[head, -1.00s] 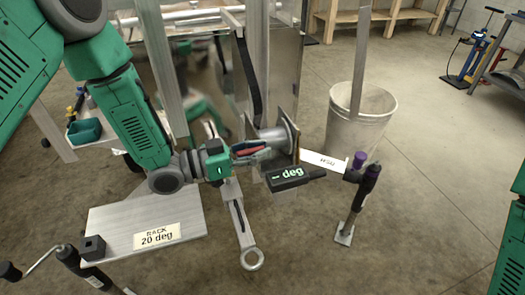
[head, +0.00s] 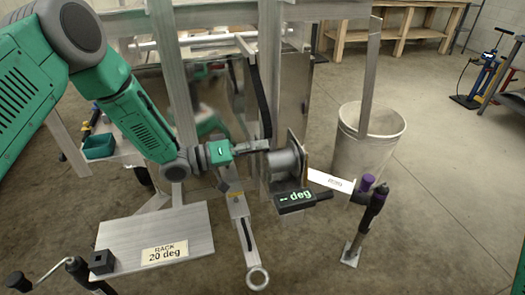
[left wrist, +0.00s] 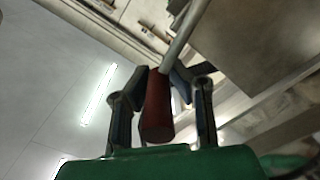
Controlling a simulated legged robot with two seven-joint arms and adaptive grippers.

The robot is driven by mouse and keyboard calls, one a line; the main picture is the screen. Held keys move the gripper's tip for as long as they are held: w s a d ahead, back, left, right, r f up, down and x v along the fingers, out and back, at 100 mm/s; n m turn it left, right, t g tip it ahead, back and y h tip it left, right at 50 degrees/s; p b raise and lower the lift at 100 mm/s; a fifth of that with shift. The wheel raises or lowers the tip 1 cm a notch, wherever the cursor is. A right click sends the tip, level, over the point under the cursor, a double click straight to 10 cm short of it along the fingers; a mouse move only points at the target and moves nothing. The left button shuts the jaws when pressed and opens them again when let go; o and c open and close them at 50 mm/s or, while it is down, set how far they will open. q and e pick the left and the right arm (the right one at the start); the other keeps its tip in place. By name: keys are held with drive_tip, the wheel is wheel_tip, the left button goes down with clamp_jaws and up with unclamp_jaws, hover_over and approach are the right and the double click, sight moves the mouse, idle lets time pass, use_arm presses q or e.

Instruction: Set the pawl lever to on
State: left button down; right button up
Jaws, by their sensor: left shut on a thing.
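The winch (head: 286,162), a grey drum between metal plates, is mounted on the trailer post near the middle of the head view. My left gripper (head: 254,147) reaches it from the left, at the drum's near-left side. In the left wrist view, the fingers of my left gripper (left wrist: 160,85) are closed around a red grip (left wrist: 157,108) on a thin metal rod (left wrist: 187,35). This looks like the pawl lever; its on or off setting is not readable. The grip is hardly visible in the head view. My right gripper is not in view.
A black display (head: 302,198) reading "-- deg" sits below the winch. A plate labelled "RACK 20 deg" (head: 150,236) lies front left. Open floor lies front right.

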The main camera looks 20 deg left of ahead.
use_arm(q)
drive_tip(key=shift+w+a+f, duration=0.15)
drive_tip(key=shift+a+f, duration=0.2)
drive_tip(key=shift+f, duration=0.15)
drive_tip(key=c, duration=1.4)
unclamp_jaws()
drive_tip(key=shift+c, duration=0.2)
drive_tip(key=shift+w+a+r, duration=0.1)
drive_tip(key=shift+a, duration=0.05)
drive_tip(key=v, duration=1.2)
